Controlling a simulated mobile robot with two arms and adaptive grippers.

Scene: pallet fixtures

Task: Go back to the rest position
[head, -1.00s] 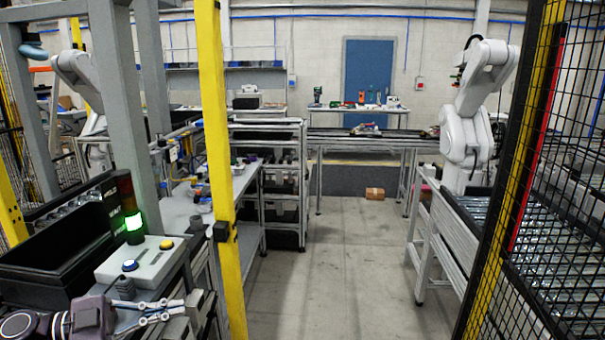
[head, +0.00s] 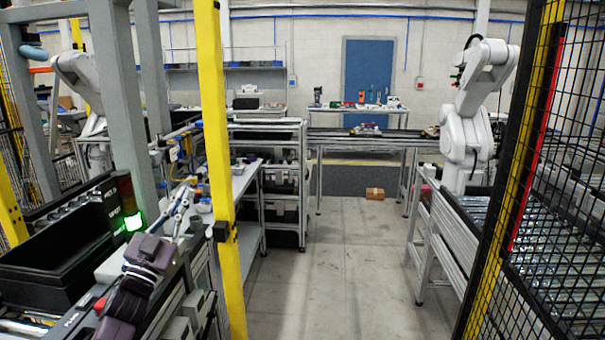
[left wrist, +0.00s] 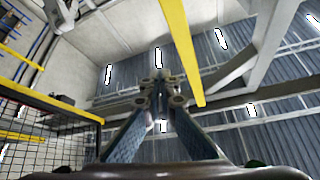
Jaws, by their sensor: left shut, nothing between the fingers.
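My left gripper (head: 183,194) is at the lower left of the head view, raised in front of the control box and pointing up and away. Its fingers are together with nothing between them. In the left wrist view the closed fingertips (left wrist: 160,88) point up at the ceiling and roof beams, with no object near them. My right gripper is not in the head view.
A black bin (head: 60,265) and a lit green signal lamp (head: 133,220) stand close beside my left arm. A yellow post (head: 215,150) rises just right of the gripper. Black mesh fencing (head: 560,200) is at right.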

